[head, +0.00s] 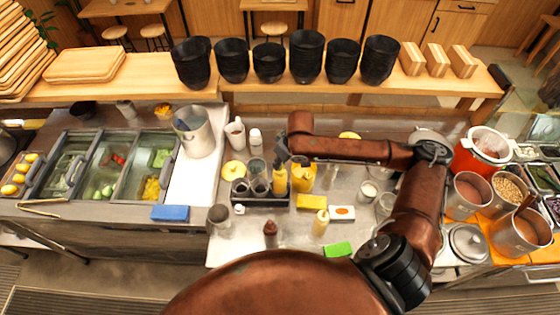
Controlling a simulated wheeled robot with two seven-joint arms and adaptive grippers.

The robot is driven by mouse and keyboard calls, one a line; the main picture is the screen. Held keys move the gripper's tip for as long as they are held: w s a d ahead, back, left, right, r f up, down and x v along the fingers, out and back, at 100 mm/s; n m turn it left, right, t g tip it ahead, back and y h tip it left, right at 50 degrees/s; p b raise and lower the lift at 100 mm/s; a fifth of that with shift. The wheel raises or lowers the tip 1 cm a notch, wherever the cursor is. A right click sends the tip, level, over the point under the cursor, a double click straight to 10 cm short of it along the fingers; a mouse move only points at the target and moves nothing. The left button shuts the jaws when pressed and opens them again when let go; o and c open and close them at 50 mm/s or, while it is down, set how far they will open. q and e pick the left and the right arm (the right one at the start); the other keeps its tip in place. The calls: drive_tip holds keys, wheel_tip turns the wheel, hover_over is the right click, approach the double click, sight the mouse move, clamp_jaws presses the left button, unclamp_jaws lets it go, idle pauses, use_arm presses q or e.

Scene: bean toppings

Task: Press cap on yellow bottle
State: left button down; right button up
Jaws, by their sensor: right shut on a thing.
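A yellow bottle (280,181) stands upright at the right part of a dark caddy on the steel counter. My right gripper (281,161) reaches in from the right and points down at the bottle's top, shut on it. The cap and the fingertips are too small and covered to tell apart. Another yellow bottle (303,179) stands just to the right. A third, paler yellow bottle (321,223) stands nearer the front. My left gripper is not in view.
The dark caddy (262,203) holds dark cups. A brown bottle (270,232), yellow sponge (311,202) and green sponge (338,249) lie nearby. A metal pot (194,131) stands left. Black bowl stacks (306,58) line the back shelf. Pots of food (520,232) stand right.

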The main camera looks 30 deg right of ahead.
drive_tip(key=shift+f+p, duration=0.2)
drive_tip(key=shift+p, duration=0.3)
drive_tip(key=o, duration=0.7)
drive_tip(key=shift+o, duration=0.5)
drive_tip(key=o, duration=0.4)
drive_tip(key=shift+o, duration=0.2)
